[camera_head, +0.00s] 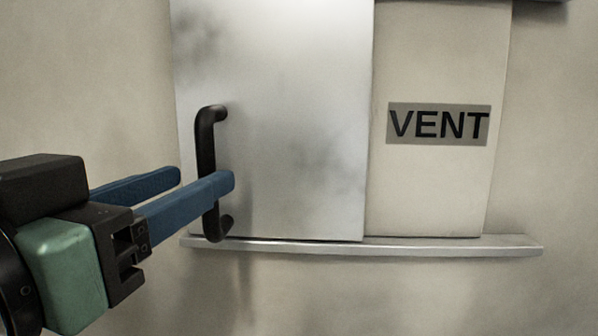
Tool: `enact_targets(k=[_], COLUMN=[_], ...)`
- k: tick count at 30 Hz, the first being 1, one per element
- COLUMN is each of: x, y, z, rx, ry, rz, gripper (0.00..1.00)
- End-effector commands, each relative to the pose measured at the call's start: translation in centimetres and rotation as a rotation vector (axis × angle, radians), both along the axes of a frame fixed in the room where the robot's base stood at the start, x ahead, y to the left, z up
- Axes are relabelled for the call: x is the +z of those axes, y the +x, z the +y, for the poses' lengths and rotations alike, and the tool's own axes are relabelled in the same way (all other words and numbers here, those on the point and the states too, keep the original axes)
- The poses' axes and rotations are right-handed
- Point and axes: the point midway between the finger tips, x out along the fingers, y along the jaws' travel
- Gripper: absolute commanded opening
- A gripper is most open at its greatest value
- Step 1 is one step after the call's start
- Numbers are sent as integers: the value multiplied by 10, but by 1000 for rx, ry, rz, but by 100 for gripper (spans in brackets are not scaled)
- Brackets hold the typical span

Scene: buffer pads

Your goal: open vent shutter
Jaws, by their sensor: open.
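The vent shutter (300,130) is a flat silvery metal panel that stands upright against the wall. A black bow-shaped handle (206,140) is fixed upright near its left edge. To the right of the shutter is a cream panel (435,190) with a grey label (438,124) reading VENT. My gripper (205,180) comes in from the left with two blue fingers spread apart. The nearer finger crosses in front of the lower part of the handle and hides some of it. The farther finger ends just left of the handle. I cannot tell whether either finger touches it.
A metal rail (450,246) runs along the bottom of the shutter and the cream panel and extends past the panel to the right. The beige wall (350,295) below the rail is bare. A dark edge shows at the top right.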

Motion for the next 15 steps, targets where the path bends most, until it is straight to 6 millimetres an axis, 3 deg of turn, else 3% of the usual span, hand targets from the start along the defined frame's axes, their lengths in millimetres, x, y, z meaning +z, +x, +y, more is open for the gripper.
enact_targets(k=[6,15], x=[0,0], y=[30,39], z=[-6,-7], rx=[0,2], ry=[0,1], rz=[0,-1], gripper=[50,50])
